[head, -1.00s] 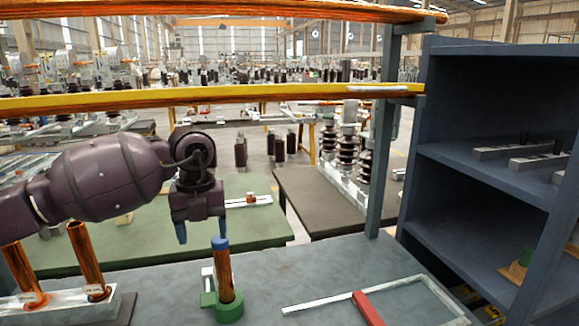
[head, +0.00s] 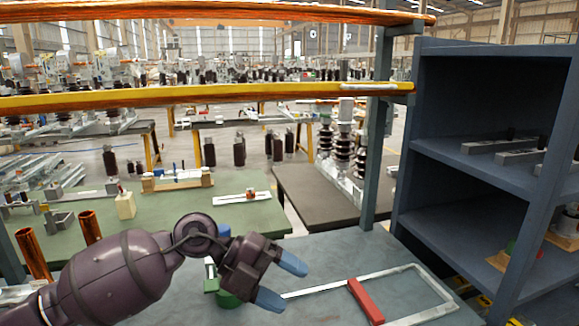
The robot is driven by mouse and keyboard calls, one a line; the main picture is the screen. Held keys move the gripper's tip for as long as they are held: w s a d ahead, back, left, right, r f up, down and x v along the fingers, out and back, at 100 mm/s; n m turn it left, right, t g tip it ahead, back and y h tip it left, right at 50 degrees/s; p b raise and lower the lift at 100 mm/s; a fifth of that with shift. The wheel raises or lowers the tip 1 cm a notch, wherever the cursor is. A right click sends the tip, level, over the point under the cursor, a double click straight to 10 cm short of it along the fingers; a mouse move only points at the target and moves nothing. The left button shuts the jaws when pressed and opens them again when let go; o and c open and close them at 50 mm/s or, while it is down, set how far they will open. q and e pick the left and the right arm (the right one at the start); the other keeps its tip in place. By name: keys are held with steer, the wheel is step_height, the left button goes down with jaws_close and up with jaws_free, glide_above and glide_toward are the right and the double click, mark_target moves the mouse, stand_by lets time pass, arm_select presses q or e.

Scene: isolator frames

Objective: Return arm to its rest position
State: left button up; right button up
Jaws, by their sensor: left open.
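My left gripper (head: 281,281) is low over the grey-blue workbench (head: 330,262), its two blue fingertips spread apart and pointing right. Nothing is between the fingers. Behind the gripper is a part with a green base (head: 226,298) and a blue top (head: 222,231); my gripper and wrist hide most of it. I cannot tell whether they touch it. My left arm reaches in from the bottom left. My right gripper is not in view.
A white frame (head: 405,271) with a red block (head: 365,301) lies right of the gripper. Copper tubes (head: 89,227) stand at the left behind my arm. A grey shelf (head: 470,210) stands at the right, a post (head: 376,150) and copper-clad bars (head: 200,98) behind the bench.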

arm_select(q)
step_height(320, 180, up, 5)
steer(key=a+n+t+h, duration=0.3)
steer(key=n+t+h, duration=0.5)
steer(key=n+t, duration=0.45)
steer(key=w+a+f+n+t+y, duration=0.2)
steer(key=a+f+n+t+y, duration=0.2)
steer(key=a+n+t+y, duration=0.55)
steer(key=s+a+f+n+g+y, duration=0.4)
steer(key=s+a+f+n+y, duration=0.1)
steer(key=a+f+n+y, duration=0.5)
steer(key=s+a+f+n+g+y, duration=0.1)
steer(key=s+a+f+n+g, duration=0.1)
steer(key=s+f+g, duration=0.7)
steer(key=s+a+f+n+g+y, duration=0.1)
steer(key=s+a+f+g, duration=0.3)
steer(key=s, duration=0.9)
steer(key=w+d+f+t, duration=0.1)
steer(key=w+f+t, duration=0.6)
steer(key=f+t, duration=0.2)
steer(key=shift+w+d+f+m+h, duration=0.35)
steer(key=shift+d+f+m+h, duration=0.1)
steer(key=shift+f, duration=0.7)
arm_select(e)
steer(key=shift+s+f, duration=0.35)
